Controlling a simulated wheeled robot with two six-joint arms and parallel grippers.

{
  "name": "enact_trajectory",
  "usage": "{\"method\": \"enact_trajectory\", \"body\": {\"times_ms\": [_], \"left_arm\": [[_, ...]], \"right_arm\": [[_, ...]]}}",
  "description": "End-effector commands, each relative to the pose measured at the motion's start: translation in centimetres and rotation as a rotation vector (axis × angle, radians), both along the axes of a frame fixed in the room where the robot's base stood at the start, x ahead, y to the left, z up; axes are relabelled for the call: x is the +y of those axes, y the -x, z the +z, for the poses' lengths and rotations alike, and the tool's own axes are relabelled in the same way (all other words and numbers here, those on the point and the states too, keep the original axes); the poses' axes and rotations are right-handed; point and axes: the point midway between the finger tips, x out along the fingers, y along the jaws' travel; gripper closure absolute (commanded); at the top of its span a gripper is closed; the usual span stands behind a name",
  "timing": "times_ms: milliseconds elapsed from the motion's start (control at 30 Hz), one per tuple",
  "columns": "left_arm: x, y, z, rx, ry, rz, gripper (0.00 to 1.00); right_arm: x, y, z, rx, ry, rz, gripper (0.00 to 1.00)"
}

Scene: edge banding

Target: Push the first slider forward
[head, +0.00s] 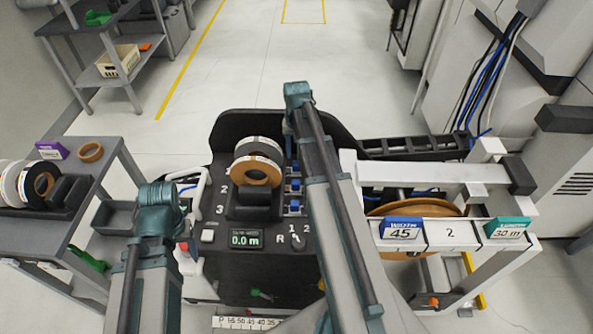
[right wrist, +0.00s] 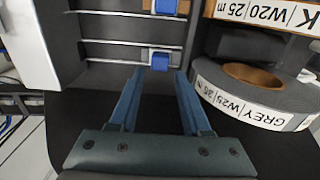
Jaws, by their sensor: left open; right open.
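Several blue sliders sit on rails in a column right of the tape rolls in the head view: a far one (head: 293,166), a middle one (head: 294,185) and a near one (head: 294,206). My right arm reaches over the machine beside them and hides its own gripper there. In the right wrist view my right gripper (right wrist: 158,74) is open and empty. A blue slider (right wrist: 160,60), apparently the far one, sits just beyond its fingertips, roughly centred between them; I cannot tell whether they touch. Another slider (right wrist: 165,6) shows at the top edge. My left gripper's fingers do not show.
Tape rolls (head: 257,171) stand left of the sliders; a grey roll (right wrist: 252,95) is close to the right finger. A display (head: 245,241) and a knob lie nearer. A shelf (head: 101,164) with rolls stands left, a white frame (head: 430,174) right.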

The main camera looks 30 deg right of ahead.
Motion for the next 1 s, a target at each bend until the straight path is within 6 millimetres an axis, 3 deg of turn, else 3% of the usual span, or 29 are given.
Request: {"method": "enact_trajectory", "body": {"times_ms": [33, 333, 767, 800, 1000], "left_arm": [[0.0, 0.0, -1.5, 0.000, 0.000, 0.000, 0.39], [0.0, 0.0, -5.3, 0.000, 0.000, 0.000, 0.39], [0.0, 0.0, -6.1, 0.000, 0.000, 0.000, 0.39], [0.0, 0.0, -6.1, 0.000, 0.000, 0.000, 0.39], [0.0, 0.0, -6.1, 0.000, 0.000, 0.000, 0.39]], "right_arm": [[0.0, 0.0, -1.5, 0.000, 0.000, 0.000, 0.53], [0.0, 0.0, -5.3, 0.000, 0.000, 0.000, 0.53], [0.0, 0.0, -6.1, 0.000, 0.000, 0.000, 0.53], [0.0, 0.0, -6.1, 0.000, 0.000, 0.000, 0.54], [0.0, 0.0, -6.1, 0.000, 0.000, 0.000, 0.90]]}}
